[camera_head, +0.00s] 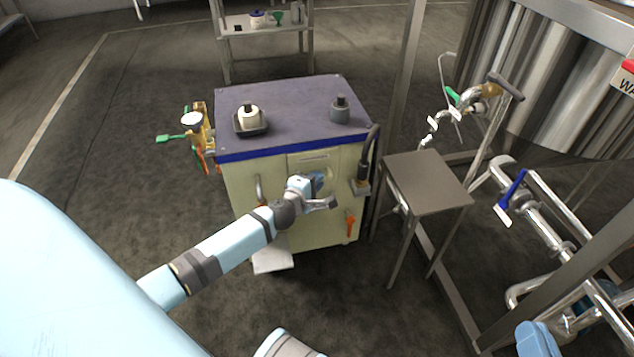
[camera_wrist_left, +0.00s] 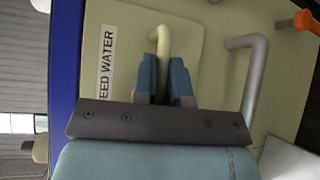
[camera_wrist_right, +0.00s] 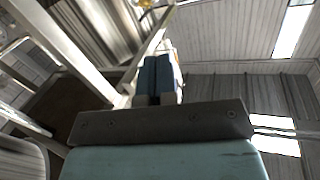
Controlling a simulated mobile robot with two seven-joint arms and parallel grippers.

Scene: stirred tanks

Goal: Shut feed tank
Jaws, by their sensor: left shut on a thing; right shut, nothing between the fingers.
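The feed tank shows as a cream front panel (camera_wrist_left: 125,30) with a "…EED WATER" label (camera_wrist_left: 106,62), part of the lettering hidden. It is set in the front of a cream cabinet (camera_head: 240,192). My left gripper is at this front in the head view (camera_head: 322,188). In the left wrist view my left gripper (camera_wrist_left: 168,75) is shut on the panel's cream handle (camera_wrist_left: 163,38). I cannot tell whether the panel stands out from the cabinet. My right gripper (camera_wrist_right: 158,66) is shut and empty, away from the cabinet.
A dark bottle (camera_head: 340,110) and a pale bottle in a black tray (camera_head: 250,131) stand on the cabinet top. A small grey table (camera_head: 428,180) is close on the right, with pipes and a blue-handled valve (camera_head: 512,190) beyond. Floor is clear on the left.

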